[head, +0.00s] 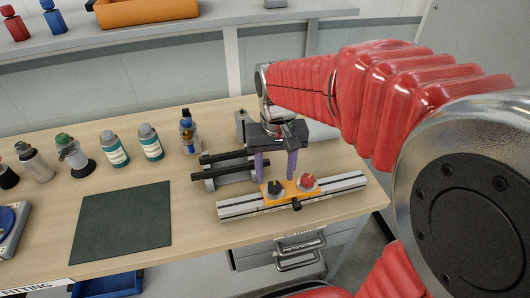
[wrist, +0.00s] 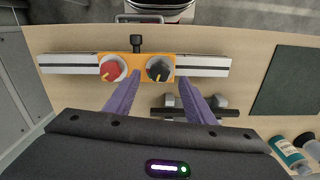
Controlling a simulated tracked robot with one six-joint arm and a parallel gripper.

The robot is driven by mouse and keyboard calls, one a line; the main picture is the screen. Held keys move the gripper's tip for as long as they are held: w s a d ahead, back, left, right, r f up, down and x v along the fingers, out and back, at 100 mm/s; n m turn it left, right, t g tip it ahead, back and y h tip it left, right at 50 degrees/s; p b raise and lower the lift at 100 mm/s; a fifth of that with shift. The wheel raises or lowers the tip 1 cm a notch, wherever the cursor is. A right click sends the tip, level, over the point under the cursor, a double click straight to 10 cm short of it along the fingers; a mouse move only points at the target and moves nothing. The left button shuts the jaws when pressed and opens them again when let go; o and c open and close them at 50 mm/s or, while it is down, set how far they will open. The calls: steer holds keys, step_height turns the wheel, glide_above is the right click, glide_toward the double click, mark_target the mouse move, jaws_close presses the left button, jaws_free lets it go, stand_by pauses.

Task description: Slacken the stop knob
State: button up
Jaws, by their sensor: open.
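An orange block (head: 291,193) sits on a silver slotted rail (head: 240,209). On its top are a black knob (head: 275,188) with a pale mark and a red knob (head: 307,181). A small black screw knob (head: 296,204) sticks out of its front side. No label shows which is the stop knob. My gripper (head: 275,179) points down with its purple fingers apart and empty. In the wrist view the fingertips (wrist: 161,74) lie on either side of the black knob (wrist: 159,68). The red knob (wrist: 112,69) is outside the left finger. I cannot tell whether a finger touches anything.
Behind the rail stands a fixture with two black bars (head: 232,157). Several bottles (head: 115,148) and a dark green mat (head: 122,227) are to the left on the wooden bench. The rail lies near the front edge, above drawer handles (head: 300,252). A shelf (head: 180,32) runs behind.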

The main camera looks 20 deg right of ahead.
mark_target(275, 185)
steer(key=shift+f, duration=1.95)
steer(key=shift+c, duration=0.2)
steer(key=c, duration=0.9)
steer(key=shift+d, duration=0.2)
steer(key=shift+c, duration=0.6)
steer(key=shift+a, duration=0.1)
steer(key=shift+n, duration=3.3)
